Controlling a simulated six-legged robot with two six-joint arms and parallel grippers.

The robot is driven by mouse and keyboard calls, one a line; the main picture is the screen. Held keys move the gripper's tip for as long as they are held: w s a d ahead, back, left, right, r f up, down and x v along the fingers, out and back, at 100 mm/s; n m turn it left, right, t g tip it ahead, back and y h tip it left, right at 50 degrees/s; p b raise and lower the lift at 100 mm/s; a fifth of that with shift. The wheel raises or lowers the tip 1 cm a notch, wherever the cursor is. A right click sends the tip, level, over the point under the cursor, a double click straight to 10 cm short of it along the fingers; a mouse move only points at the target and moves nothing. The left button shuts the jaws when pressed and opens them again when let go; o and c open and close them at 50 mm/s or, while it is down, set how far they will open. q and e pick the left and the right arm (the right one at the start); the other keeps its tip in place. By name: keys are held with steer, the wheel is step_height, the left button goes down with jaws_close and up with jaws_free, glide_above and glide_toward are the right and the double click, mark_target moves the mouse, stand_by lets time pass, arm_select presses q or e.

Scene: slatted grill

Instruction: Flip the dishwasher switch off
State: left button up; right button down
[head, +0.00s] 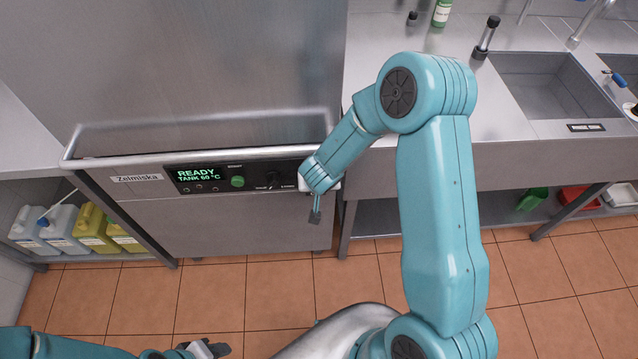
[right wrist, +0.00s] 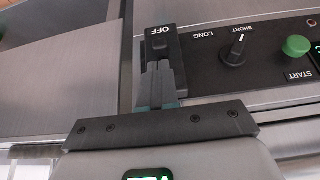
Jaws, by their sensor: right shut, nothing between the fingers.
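The dishwasher (head: 225,226) has a dark control panel with a lit display (head: 198,174) reading READY. The white OFF label (right wrist: 157,31) shows upside down in the right wrist view, right beyond the fingertips. The switch itself cannot be told apart from the dark fingertips and is at least partly hidden. My right gripper (head: 315,216) is at the right end of the panel, fingers pointing down; in the right wrist view its fingers (right wrist: 163,50) are together and empty. I cannot tell whether they touch the switch. My left gripper (head: 207,348) is low at the bottom edge, away from the dishwasher.
A green START button (right wrist: 297,45) and a black SHORT/LONG knob (right wrist: 235,50) sit beside the OFF label. A metal rail (head: 190,148) runs above the panel. A steel counter with a sink (head: 553,84) is at right. Several jugs (head: 70,228) stand on the left shelf.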

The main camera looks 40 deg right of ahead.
steer(key=shift+x, duration=1.7)
steer(key=shift+d, duration=0.1)
